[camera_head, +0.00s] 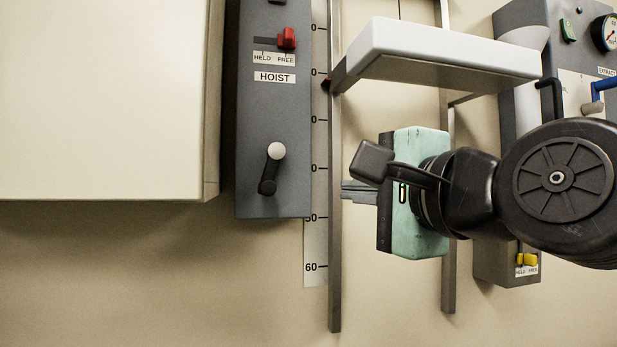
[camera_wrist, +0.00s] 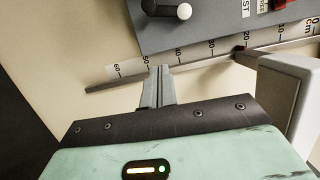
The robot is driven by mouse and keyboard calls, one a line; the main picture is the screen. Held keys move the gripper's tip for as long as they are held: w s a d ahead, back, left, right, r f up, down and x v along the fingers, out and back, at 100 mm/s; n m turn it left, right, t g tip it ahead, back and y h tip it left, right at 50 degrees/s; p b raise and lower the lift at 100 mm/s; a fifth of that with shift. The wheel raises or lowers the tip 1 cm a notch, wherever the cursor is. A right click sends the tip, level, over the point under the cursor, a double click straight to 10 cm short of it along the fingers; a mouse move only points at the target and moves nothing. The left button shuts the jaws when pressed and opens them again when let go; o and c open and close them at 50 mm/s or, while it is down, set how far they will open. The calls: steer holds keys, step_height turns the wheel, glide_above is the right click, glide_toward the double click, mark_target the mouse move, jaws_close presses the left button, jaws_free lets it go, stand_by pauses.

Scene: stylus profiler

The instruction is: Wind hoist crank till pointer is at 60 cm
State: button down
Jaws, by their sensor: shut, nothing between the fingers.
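The hoist panel (camera_head: 273,110) is a grey box on the wall with a "HOIST" label. Its black crank (camera_head: 267,187) has a white knob (camera_head: 276,150) pointing up; the knob also shows in the wrist view (camera_wrist: 184,12). The red latch (camera_head: 287,38) sits at the FREE side. The cm scale (camera_head: 316,250) runs downward to 60. The pointer's red tip (camera_head: 326,85) is slightly below the 20 mark. It rides with the white carriage (camera_head: 440,55). My gripper (camera_head: 345,190) is shut and empty, right of the crank and apart from it, near the rail.
A vertical rail (camera_head: 335,250) stands between my fingers and the panel. A large cream cabinet (camera_head: 100,100) is at the left. Another grey panel with a gauge (camera_head: 605,33), a blue handle (camera_head: 603,84) and a yellow latch (camera_head: 527,259) is at the right. The wall below is clear.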

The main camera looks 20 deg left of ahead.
mark_target(272, 169)
steer(key=w+a+p, duration=0.4)
steer(key=a+p, duration=0.3)
steer(key=a, duration=0.3)
steer(key=shift+b, duration=0.3)
steer(key=shift+s+a+f+m+b, duration=0.1)
steer(key=shift+a+m+b, duration=0.15)
steer(key=shift+m+b, duration=0.7)
steer(key=shift+n+b, duration=0.25)
steer(key=shift+b, duration=0.3)
